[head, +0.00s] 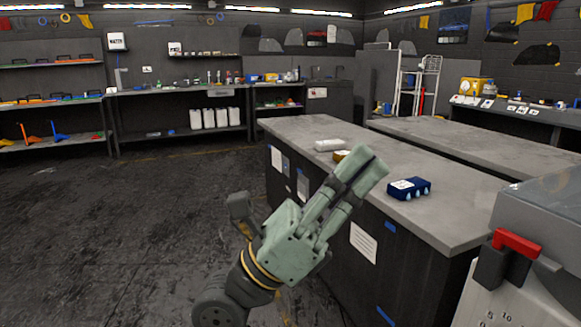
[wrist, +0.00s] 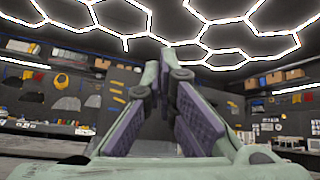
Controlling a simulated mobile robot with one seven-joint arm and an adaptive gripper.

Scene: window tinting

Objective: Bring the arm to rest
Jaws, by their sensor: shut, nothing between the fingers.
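My gripper (head: 365,172) is raised in the middle of the head view, in front of the near grey workbench (head: 430,222). Its fingers point up and to the right. In the wrist view my gripper (wrist: 168,72) points up toward the ceiling lights, with its two purple-padded fingers leaning together at the tips. Nothing shows between the fingers. Part of the bench top is hidden behind the fingers.
On the near bench are a blue box (head: 410,188), a white roll (head: 330,145) and a yellow item (head: 340,156) partly hidden by my gripper. A grey case with a red handle (head: 517,240) stands at the right. The floor (head: 110,220) at left is clear.

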